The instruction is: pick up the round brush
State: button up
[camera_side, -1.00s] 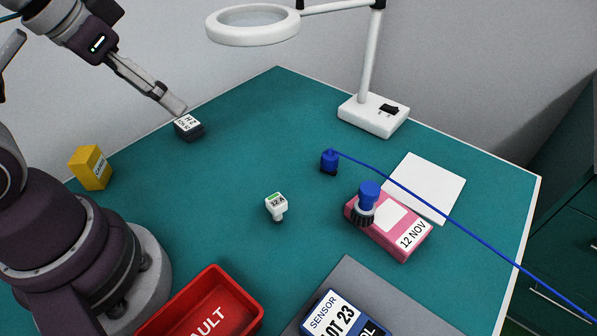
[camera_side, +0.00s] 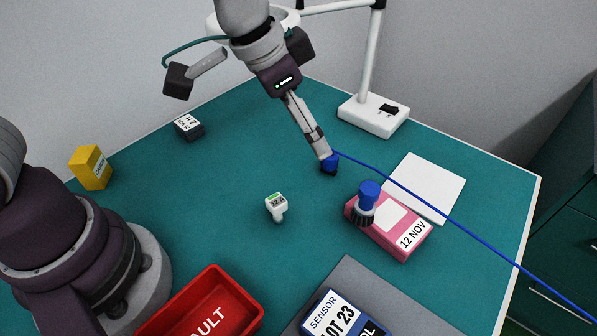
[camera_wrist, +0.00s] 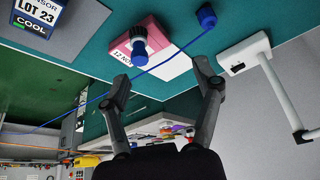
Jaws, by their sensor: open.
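The round brush has a blue handle and dark bristles; in the side view the brush (camera_side: 368,192) stands bristles down on the left part of a pink box (camera_side: 388,238) labelled 12 NOV. In the wrist view the brush (camera_wrist: 139,44) shows on the pink box (camera_wrist: 155,33), above and left of the space between my fingers. My gripper (camera_side: 328,158) is open and empty, left of and beyond the brush in the side view. Its fingertips overlap the blue cable plug there; I cannot tell whether they touch. Both spread fingers show in the wrist view (camera_wrist: 161,74).
A blue cable (camera_side: 440,212) runs from the blue plug (camera_side: 329,170) past the pink box and over a white sheet (camera_side: 432,180). The lamp base (camera_side: 373,115) stands behind. A small white labelled part (camera_side: 277,205) lies left, and a red bin (camera_side: 245,287) is in front.

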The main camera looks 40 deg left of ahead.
jog(key=m, duration=0.2)
send_over(363, 197)
jog(key=s+a, duration=0.2)
jog(key=s, duration=0.1)
notch_tip(363, 197, down, 4)
jog(key=shift+h, duration=0.3)
jog(key=x, duration=1)
jog(key=shift+w+a, duration=0.1)
jog(key=shift+w, duration=0.35)
jog(key=shift+r, duration=0.1)
jog(key=shift+c, duration=0.4)
grip_shut()
